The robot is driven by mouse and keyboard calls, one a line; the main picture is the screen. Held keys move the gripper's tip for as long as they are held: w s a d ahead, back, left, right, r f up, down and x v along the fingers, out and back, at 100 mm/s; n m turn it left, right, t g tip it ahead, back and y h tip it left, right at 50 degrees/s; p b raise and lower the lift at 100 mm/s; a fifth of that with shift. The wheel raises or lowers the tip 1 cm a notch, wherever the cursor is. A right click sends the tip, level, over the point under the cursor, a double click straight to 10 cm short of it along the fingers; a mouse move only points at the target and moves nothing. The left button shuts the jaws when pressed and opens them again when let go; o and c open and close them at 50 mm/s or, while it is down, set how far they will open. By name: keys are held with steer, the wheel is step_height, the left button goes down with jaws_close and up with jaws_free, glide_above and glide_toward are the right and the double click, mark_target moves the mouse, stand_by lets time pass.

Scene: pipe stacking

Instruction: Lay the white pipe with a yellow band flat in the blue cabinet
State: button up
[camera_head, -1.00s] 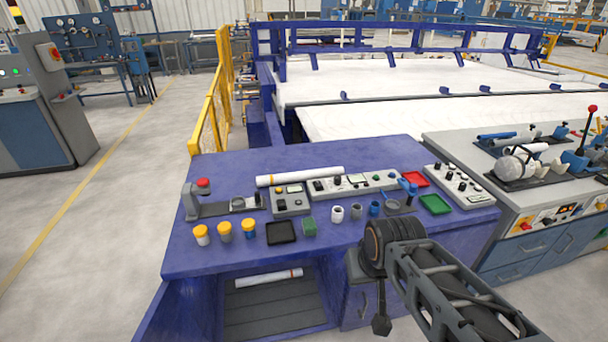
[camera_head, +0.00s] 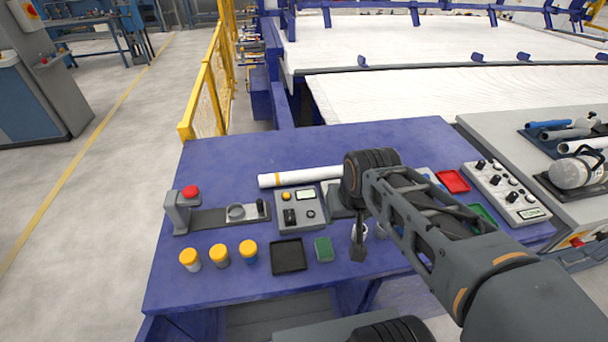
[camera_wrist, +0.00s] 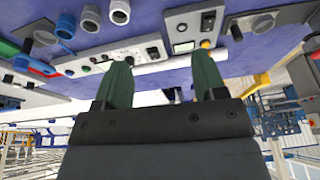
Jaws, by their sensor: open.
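The white pipe with a yellow band (camera_head: 318,175) lies flat on the blue worktop, behind the grey control box. Its band is near the left end; my arm covers its right end. In the wrist view the white pipe (camera_wrist: 163,67) runs across beyond the fingertips, partly behind the right finger. My gripper (camera_wrist: 163,72) is open with nothing between its green fingers.
Grey control boxes (camera_head: 300,208) stand just in front of the pipe. A clamp stand with a red button (camera_head: 190,192), yellow-capped jars (camera_head: 219,254), a black tray (camera_head: 288,256) and a green block (camera_head: 323,249) occupy the front. The worktop behind the pipe is clear.

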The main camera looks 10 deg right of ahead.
steer(key=w+r+m+g, duration=0.1)
steer(key=w+r+m, duration=0.15)
steer(key=w, duration=0.45)
steer(key=w+r+m, duration=0.2)
steer(key=w+m, duration=0.2)
steer(key=w, duration=0.4)
steer(key=m+g+b, duration=0.1)
steer(key=m+g, duration=0.2)
steer(key=m, duration=0.8)
glide_above(313, 170)
step_height(313, 170, down, 19)
steer(key=shift+d+f, duration=0.1)
steer(key=shift+s+f+p, duration=0.1)
steer(key=shift+f+p, duration=0.35)
steer(key=shift+f, duration=2.6)
steer(key=shift+c, duration=0.5)
steer(key=c, duration=0.7)
steer(key=shift+c, duration=0.6)
steer(key=shift+r, duration=0.15)
